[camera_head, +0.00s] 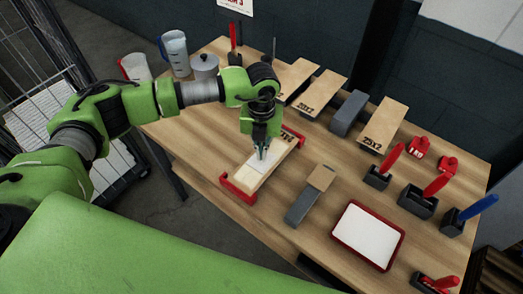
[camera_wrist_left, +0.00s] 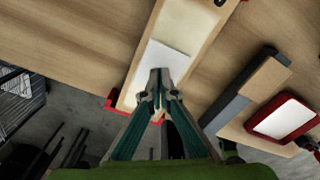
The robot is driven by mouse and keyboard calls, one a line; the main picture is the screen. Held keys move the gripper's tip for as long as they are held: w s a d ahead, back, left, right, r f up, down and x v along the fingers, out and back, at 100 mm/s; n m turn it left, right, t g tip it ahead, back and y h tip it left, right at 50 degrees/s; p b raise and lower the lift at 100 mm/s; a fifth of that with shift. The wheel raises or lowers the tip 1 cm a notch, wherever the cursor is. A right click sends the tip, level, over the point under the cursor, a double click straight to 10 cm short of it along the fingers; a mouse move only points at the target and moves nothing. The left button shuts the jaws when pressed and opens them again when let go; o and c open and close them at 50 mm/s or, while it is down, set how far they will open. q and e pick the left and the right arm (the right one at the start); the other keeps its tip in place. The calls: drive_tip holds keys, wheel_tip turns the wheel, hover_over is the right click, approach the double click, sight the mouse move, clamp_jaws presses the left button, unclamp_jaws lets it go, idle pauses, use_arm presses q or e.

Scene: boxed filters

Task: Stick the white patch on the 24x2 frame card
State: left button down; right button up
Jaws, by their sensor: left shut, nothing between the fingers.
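A pale wooden card (camera_head: 245,184) lies between red end holders (camera_head: 237,190) on the table; its printing is too small to read. The white patch (camera_head: 256,166) lies on the nearer part of this card, and it also shows flat there in the left wrist view (camera_wrist_left: 170,59). My left gripper (camera_head: 262,155) points down with its fingers shut and empty, right over the patch. In the left wrist view its fingertips (camera_wrist_left: 159,75) overlap the patch's near edge; I cannot tell whether they touch it. My right gripper is not in view.
A red tray with a white surface (camera_head: 368,236) stands at the right front. A grey block with a wooden piece (camera_head: 311,194) lies beside the card. Other labelled cards (camera_head: 383,126) lean at the back. Red and blue tools (camera_head: 478,207) stand right; jugs (camera_head: 174,53) stand back left.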

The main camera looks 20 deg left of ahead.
use_arm(q)
drive_tip(key=shift+f+b, duration=0.65)
drive_tip(key=shift+f, duration=0.15)
drive_tip(key=shift+s+f, duration=0.2)
idle(1.1)
drive_tip(key=shift+r+b, duration=0.15)
drive_tip(key=shift+b, duration=0.55)
idle(1.3)
drive_tip(key=shift+b, duration=0.6)
idle(1.6)
drive_tip(key=shift+w+r, duration=0.1)
drive_tip(key=shift+r, duration=0.05)
drive_tip(key=shift+w+r+p, duration=0.1)
drive_tip(key=shift+r+p, duration=0.4)
drive_tip(key=shift+r, duration=0.25)
drive_tip(key=shift+r+p, duration=1.3)
drive_tip(key=shift+r, duration=1.4)
